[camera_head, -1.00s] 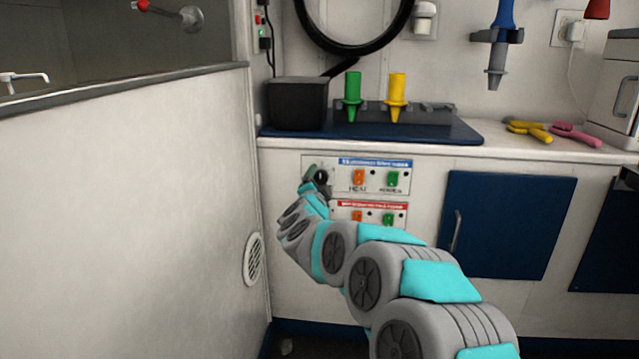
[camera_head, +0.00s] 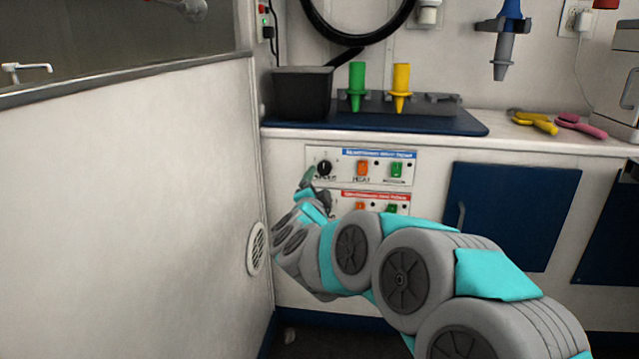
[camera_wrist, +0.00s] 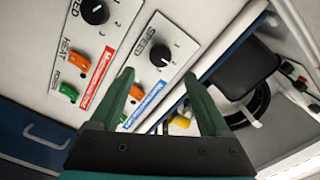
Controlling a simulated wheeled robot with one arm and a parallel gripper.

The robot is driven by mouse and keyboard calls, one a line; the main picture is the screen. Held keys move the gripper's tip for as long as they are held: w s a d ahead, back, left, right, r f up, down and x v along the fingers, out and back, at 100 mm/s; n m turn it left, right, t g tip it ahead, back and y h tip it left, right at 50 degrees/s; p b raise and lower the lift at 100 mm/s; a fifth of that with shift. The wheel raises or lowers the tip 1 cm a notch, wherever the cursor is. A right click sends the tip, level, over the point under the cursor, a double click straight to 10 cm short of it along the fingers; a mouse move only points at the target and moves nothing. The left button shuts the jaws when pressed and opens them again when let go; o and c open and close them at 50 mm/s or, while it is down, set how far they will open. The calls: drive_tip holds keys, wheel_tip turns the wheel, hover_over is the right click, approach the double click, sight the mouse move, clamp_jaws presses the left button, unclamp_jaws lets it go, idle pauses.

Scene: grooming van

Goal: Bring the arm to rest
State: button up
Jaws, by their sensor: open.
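My arm, grey with turquoise covers, reaches in from the lower right in the head view. My gripper (camera_head: 308,181) is small there, just below and left of the black knob (camera_head: 324,168) on the upper control panel (camera_head: 387,168). In the wrist view the two green fingers of my gripper (camera_wrist: 158,74) stand apart with nothing between them. That view shows a black knob marked SPEED (camera_wrist: 160,55) beyond the fingertips, apart from them. The lower panel (camera_head: 383,204) is partly hidden behind my arm.
A white partition (camera_head: 130,190) with a round vent (camera_head: 257,248) stands close to the left of my arm. Above is the counter (camera_head: 540,147) with a blue mat (camera_head: 430,125), a black bin (camera_head: 302,95) and green and yellow nozzles. A blue cabinet door (camera_head: 512,215) is at right.

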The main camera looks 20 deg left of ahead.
idle(0.3)
drive_tip(key=s+d+f+n+g+h+p, duration=0.2)
drive_tip(key=s+d+g, duration=0.7)
drive_tip(key=s+d, duration=1.3)
drive_tip(key=s+d+f+n+g+h+p, duration=0.2)
drive_tip(key=s+d+f+n+g+p, duration=0.3)
drive_tip(key=s+d, duration=1.7)
drive_tip(key=s+n+g+p, duration=0.1)
drive_tip(key=s+n+g, duration=0.1)
drive_tip(key=g, duration=0.3)
drive_tip(key=shift+s+p, duration=0.35)
drive_tip(key=shift+s, duration=0.35)
